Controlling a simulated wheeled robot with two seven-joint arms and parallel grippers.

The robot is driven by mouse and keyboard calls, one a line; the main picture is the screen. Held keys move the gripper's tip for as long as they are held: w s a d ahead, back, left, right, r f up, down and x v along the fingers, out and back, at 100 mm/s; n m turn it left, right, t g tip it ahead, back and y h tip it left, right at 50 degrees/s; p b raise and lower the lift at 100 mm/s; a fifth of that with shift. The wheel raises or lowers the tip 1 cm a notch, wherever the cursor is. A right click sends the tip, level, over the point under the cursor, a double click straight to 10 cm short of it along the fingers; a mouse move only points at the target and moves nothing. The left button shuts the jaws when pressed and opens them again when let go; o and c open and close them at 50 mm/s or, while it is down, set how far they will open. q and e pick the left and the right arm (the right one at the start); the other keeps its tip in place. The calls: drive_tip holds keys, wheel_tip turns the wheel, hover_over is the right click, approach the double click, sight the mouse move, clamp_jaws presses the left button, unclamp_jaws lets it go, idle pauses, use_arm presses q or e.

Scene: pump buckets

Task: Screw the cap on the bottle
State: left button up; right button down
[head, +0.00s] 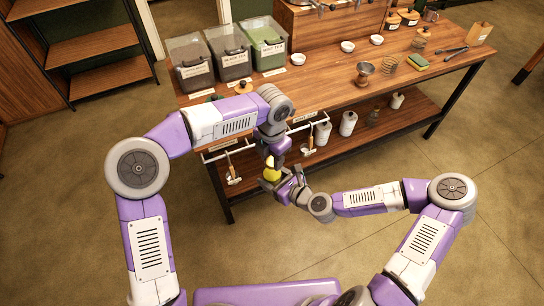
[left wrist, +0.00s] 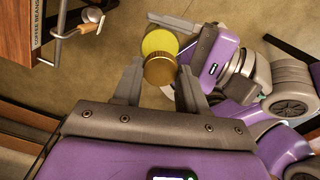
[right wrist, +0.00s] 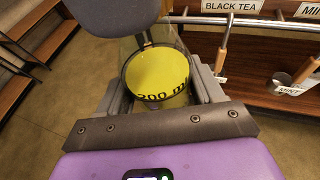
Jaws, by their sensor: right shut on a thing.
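A yellow bottle (head: 271,174) is held in the air in front of the bench. My right gripper (right wrist: 155,95) is shut on it; black "200 ml" lettering shows on the bottle (right wrist: 160,75) in the right wrist view. A brown-gold round cap (left wrist: 160,70) sits at the bottle's end in the left wrist view, against the yellow body (left wrist: 158,42). I cannot tell how tightly it is seated. My left gripper (left wrist: 160,72) has its fingers on either side of the cap, with slight gaps showing, so it looks open. The left arm hides the cap in the head view.
The wooden bench (head: 330,95) stands just beyond both grippers. Its hanging rail with scoops (head: 229,165) is close by on the left. Tea bins (head: 228,52), white bowls and a funnel (head: 365,72) stand on top. White bottles (head: 348,123) stand on the lower shelf. The floor in front is clear.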

use_arm(q)
drive_tip(key=o, duration=0.4)
drive_tip(key=shift+r, duration=0.1)
drive_tip(key=shift+r, duration=2.2)
drive_tip(key=shift+c, duration=0.5)
